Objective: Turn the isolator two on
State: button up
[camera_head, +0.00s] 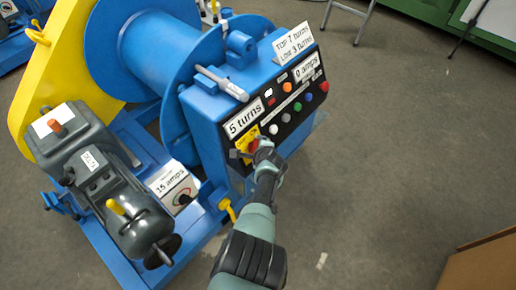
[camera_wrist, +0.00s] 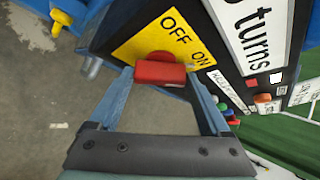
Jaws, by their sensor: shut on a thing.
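The isolator is a red rotary knob (camera_wrist: 160,72) on a yellow plate (camera_wrist: 137,47) marked OFF and ON. In the head view the yellow plate (camera_head: 240,144) is at the lower left of the control panel's face, and my gripper partly covers the knob. No number two is readable on it. My gripper (camera_wrist: 162,78) is shut on the red knob, with one finger on each side of its bar. It also shows in the head view (camera_head: 259,150), reaching the panel from below. I cannot tell which mark the knob points to.
The blue control box (camera_head: 215,110) carries a "5 turns" display (camera_head: 244,118), a "0 amps" display (camera_head: 306,68) and several coloured buttons. A blue drum (camera_head: 150,50), a motor (camera_head: 105,180) and a "15 amps" box (camera_head: 173,187) stand left.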

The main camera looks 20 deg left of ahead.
dwell(0.3)
jog(key=o, duration=1.2)
jog(key=shift+s+d+r+p, duration=0.15)
jog(key=shift+r+p, duration=0.2)
jog(key=shift+p, duration=0.2)
jog(key=shift+p+v, duration=5.6)
jog(key=shift+v, duration=0.5)
